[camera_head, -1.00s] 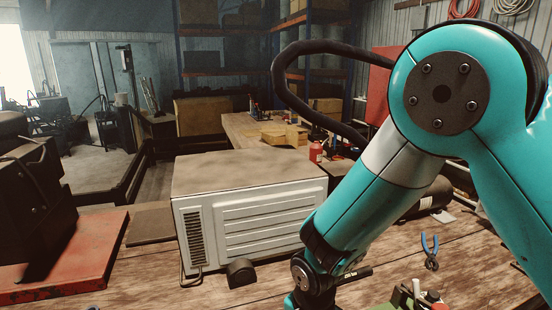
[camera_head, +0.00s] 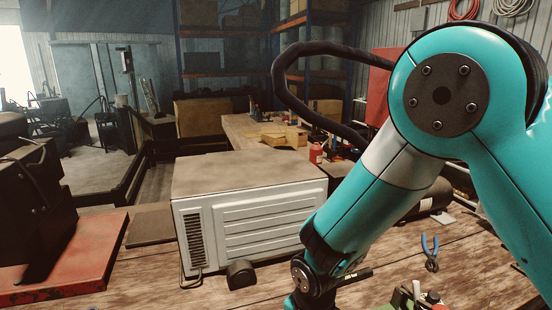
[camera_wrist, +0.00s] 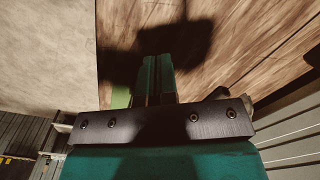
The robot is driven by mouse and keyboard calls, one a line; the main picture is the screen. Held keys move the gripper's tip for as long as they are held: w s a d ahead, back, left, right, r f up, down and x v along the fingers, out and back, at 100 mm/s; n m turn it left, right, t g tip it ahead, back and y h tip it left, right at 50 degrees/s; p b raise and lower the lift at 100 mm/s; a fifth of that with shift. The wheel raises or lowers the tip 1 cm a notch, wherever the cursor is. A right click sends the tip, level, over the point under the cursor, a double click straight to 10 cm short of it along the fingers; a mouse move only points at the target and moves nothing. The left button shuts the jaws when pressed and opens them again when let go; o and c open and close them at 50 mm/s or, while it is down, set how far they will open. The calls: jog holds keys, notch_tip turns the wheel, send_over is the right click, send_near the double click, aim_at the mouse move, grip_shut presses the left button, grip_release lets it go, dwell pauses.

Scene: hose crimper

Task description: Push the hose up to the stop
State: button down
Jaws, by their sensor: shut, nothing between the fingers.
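My gripper shows in the wrist view (camera_wrist: 158,62), with its two fingers shut together and nothing seen between them. It points at the wooden bench top, and a dark shadow falls around the fingertips. In the head view the gripper is below the lower edge, hidden from sight. I cannot make out the hose or its stop in either view. A dark machine (camera_head: 38,205) stands on a red base (camera_head: 85,262) at the left of the head view; I cannot tell whether it is the crimper.
A white ribbed metal box (camera_head: 250,225) stands mid-bench, left of my arm. Blue-handled pliers (camera_head: 430,252) lie at the right. Small items stand in a green holder (camera_head: 402,297) at the lower right.

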dwell(0.4)
jog(key=shift+f+b, duration=1.1)
jog(key=shift+f, duration=0.5)
jog(key=shift+d, duration=0.15)
jog(key=shift+w+d, duration=0.35)
jog(key=shift+d, duration=0.75)
jog(key=shift+w+d, duration=0.4)
jog(key=shift+d, duration=0.65)
jog(key=shift+w+d, duration=0.35)
jog(key=shift+d, duration=0.75)
jog(key=shift+s+a, duration=0.1)
jog(key=shift+a, duration=0.1)
jog(key=shift+a+r, duration=0.1)
jog(key=shift+a, duration=0.15)
notch_tip(320, 180, up, 8)
jog(key=p, duration=0.6)
jog(key=shift+p, duration=0.4)
jog(key=shift+s, duration=0.1)
